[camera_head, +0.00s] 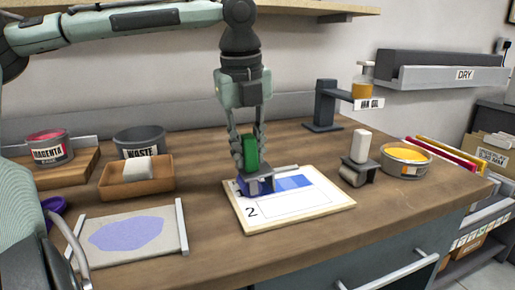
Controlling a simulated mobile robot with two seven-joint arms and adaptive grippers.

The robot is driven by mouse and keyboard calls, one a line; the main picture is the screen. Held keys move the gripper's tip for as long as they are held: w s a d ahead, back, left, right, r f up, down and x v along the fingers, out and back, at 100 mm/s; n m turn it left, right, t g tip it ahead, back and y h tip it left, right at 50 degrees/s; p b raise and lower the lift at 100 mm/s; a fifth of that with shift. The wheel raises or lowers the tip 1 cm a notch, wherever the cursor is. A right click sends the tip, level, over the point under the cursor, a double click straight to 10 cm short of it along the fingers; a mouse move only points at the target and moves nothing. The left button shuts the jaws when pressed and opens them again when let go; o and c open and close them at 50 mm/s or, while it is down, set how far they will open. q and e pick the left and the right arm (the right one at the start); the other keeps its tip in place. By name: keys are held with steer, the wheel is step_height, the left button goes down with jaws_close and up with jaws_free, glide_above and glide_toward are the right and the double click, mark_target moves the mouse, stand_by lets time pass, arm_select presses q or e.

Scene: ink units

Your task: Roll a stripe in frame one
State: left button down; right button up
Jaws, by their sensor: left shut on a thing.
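My left gripper (247,155) points down and is shut on the green handle (250,152) of a hand roller. The roller's head (258,184) is at the upper left part of a white board (300,207) marked "2", and dark blue shows at it. The gripper and roller hide part of the board, and I cannot tell whether the roller touches it. Blue patches (295,183) in differing shades lie right of the roller on the board. An ink slab (90,254) with a violet-blue ink patch lies at the front left. My right gripper is not in view.
A magenta tin (50,150), a waste tub (140,141) and a wooden tray (112,190) with a pale block stand at the left. A second roller (360,172), a yellow-ink tub (404,163) and a dark stand (323,106) with a bottle are at the right.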

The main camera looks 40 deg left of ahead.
mark_target(245, 134)
arm_select(q)
steer(key=shift+s+a, duration=0.2)
steer(key=shift+s, duration=0.15)
steer(key=shift+r, duration=3.05)
steer(key=shift+f, duration=0.2)
steer(key=shift+f, duration=2.25)
steer(key=shift+w+f, duration=0.1)
steer(key=shift+f, duration=0.5)
